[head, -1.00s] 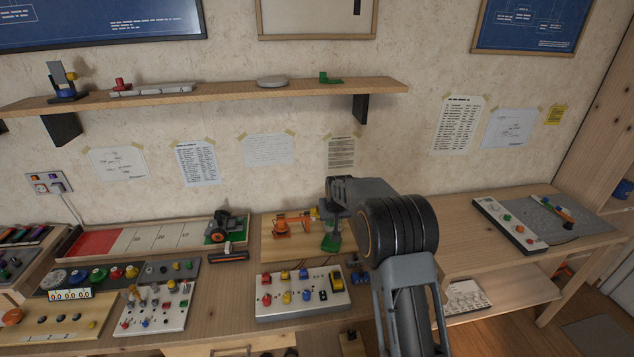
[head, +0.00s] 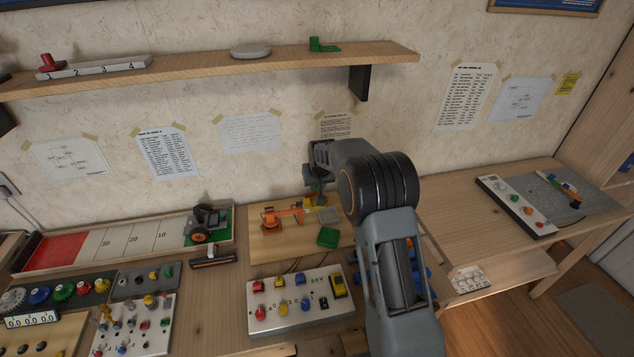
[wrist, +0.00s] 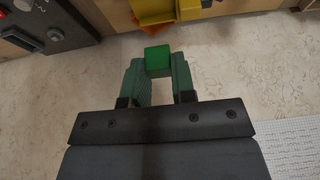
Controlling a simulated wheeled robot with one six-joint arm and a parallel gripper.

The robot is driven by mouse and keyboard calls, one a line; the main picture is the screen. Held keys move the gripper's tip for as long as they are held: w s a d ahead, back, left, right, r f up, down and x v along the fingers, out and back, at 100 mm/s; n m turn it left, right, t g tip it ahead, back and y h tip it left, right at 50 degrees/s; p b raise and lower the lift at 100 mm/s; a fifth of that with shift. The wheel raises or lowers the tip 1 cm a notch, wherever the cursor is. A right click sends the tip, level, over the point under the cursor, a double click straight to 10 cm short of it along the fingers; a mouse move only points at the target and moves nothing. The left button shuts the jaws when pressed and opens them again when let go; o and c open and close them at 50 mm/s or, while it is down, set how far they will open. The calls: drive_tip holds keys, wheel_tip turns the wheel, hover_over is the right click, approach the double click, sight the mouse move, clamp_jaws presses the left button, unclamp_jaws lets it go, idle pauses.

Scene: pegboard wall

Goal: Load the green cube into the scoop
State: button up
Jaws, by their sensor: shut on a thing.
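In the wrist view the green cube (wrist: 158,60) is held between the two green fingertips of my gripper (wrist: 156,72). The yellow scoop (wrist: 153,12) is just past the cube at the top edge and is partly cut off. In the head view my gripper (head: 318,191) points down beside the small yellow scoop (head: 309,202) at the end of an orange arm (head: 283,214). The cube is too small and too covered to make out in the head view. I cannot tell whether the cube touches the scoop.
The orange arm stands on a wooden board (head: 262,246) with a green pad (head: 328,237) and a grey pad (head: 328,214). A white switch panel (head: 300,315) lies in front. A numbered track (head: 115,243) is at left. A shelf (head: 210,68) hangs above.

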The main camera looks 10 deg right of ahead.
sight(314, 201)
drive_tip(key=shift+f+b, duration=1.45)
drive_tip(key=shift+f, duration=1.05)
drive_tip(key=o, duration=1)
drive_tip(key=shift+d, duration=0.1)
drive_tip(key=shift+o, duration=0.3)
drive_tip(key=shift+s, duration=0.1)
drive_tip(key=shift+o, duration=0.8)
drive_tip(key=shift+f, duration=0.1)
